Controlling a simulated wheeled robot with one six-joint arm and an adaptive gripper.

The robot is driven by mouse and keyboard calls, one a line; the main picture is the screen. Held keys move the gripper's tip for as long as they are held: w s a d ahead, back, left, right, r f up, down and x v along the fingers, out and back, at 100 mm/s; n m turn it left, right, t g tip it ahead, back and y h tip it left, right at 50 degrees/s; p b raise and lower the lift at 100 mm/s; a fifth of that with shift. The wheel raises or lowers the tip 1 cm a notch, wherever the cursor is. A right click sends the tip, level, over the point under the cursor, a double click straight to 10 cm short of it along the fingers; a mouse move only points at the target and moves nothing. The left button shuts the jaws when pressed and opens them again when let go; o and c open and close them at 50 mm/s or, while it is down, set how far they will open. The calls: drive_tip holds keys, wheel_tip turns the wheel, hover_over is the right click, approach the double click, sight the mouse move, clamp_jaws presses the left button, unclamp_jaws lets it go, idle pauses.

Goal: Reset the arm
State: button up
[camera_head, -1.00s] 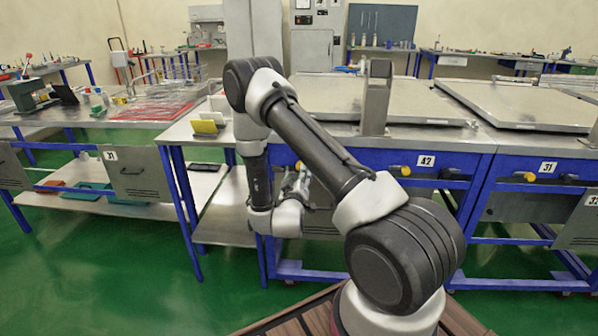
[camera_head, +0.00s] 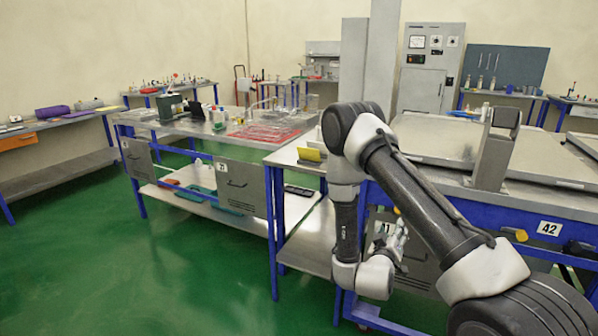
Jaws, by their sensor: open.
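My arm stands folded in the right half of the head view, its elbow raised and its forearm hanging straight down. My gripper (camera_head: 396,242) is at the end of the wrist, low in front of the blue-legged bench marked 42 (camera_head: 550,228). It is small and partly merged with the wrist in the picture; it is open, and I see nothing held in it. The grey lid panel (camera_head: 440,140) lies flat on that bench, with an upright metal bracket (camera_head: 493,150) at its front edge.
A yellow item (camera_head: 309,154) stands on the narrow side table (camera_head: 285,158) close to my elbow. To its left is a workbench (camera_head: 190,127) with red trays (camera_head: 262,132) and a lower shelf. Green floor (camera_head: 90,240) is open at the left and front.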

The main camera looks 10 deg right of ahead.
drive_tip(key=s+a+f+m+g+y, duration=0.1)
drive_tip(key=s+a+f+g+y, duration=0.25)
drive_tip(key=f, duration=0.35)
drive_tip(key=s+a+f+g+y, duration=0.2)
drive_tip(key=f+g+y, duration=0.15)
drive_tip(key=f, duration=0.45)
drive_tip(key=s+a+r+g+y, duration=0.2)
drive_tip(key=s+a+r+g, duration=0.2)
drive_tip(key=a, duration=0.1)
drive_tip(key=s+d+r, duration=0.2)
drive_tip(key=s+r, duration=0.5)
drive_tip(key=r, duration=0.6)
drive_tip(key=s+d+r, duration=0.3)
drive_tip(key=s+r, duration=0.4)
drive_tip(key=r, duration=0.7)
drive_tip(key=s+d+r+t, duration=0.1)
drive_tip(key=s+r, duration=0.6)
drive_tip(key=r, duration=0.7)
drive_tip(key=shift+d+n+y, duration=0.4)
drive_tip(key=shift+d, duration=0.25)
